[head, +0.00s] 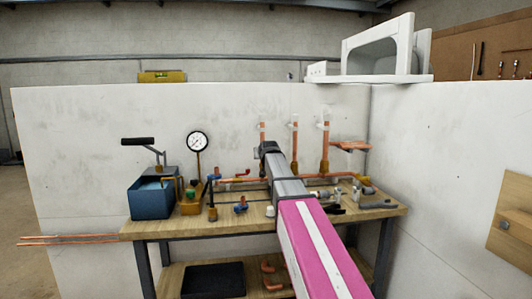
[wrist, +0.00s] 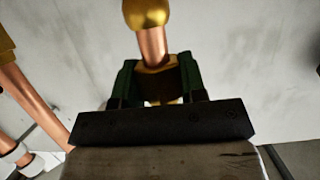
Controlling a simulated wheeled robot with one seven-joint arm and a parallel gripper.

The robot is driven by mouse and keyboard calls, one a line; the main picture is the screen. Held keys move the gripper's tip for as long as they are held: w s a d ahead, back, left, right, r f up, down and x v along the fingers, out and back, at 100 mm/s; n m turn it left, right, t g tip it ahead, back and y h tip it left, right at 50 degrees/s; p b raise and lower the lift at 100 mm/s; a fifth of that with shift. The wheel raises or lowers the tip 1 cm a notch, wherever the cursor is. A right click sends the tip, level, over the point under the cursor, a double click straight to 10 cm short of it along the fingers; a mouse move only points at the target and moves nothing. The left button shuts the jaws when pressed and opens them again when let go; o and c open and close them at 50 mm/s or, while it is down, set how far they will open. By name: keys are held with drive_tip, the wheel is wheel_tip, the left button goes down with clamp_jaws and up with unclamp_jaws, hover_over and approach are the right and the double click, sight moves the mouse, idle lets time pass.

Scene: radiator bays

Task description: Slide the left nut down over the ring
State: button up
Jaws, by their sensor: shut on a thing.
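My gripper (wrist: 157,82) is shut on a brass nut (wrist: 155,70), with a dark green finger on each side of it. The nut is around a copper pipe (wrist: 151,45). Bare copper shows between the nut and a rounded brass fitting (wrist: 147,13) at the top of the wrist view, so the two are apart. I cannot make out a separate ring. In the head view my gripper (head: 266,147) is at the leftmost of three upright copper pipes (head: 262,130); the arm hides its lower part and the nut.
The middle pipe (head: 295,135) and right pipe (head: 325,145) stand close on the right. A pressure gauge (head: 198,142), a blue box (head: 152,198) and loose fittings crowd the bench (head: 165,229). The white wall (head: 90,150) is close behind.

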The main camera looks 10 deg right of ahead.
drive_tip(key=shift+f, duration=3.25)
drive_tip(key=o, duration=0.9)
drive_tip(key=v, duration=0.7)
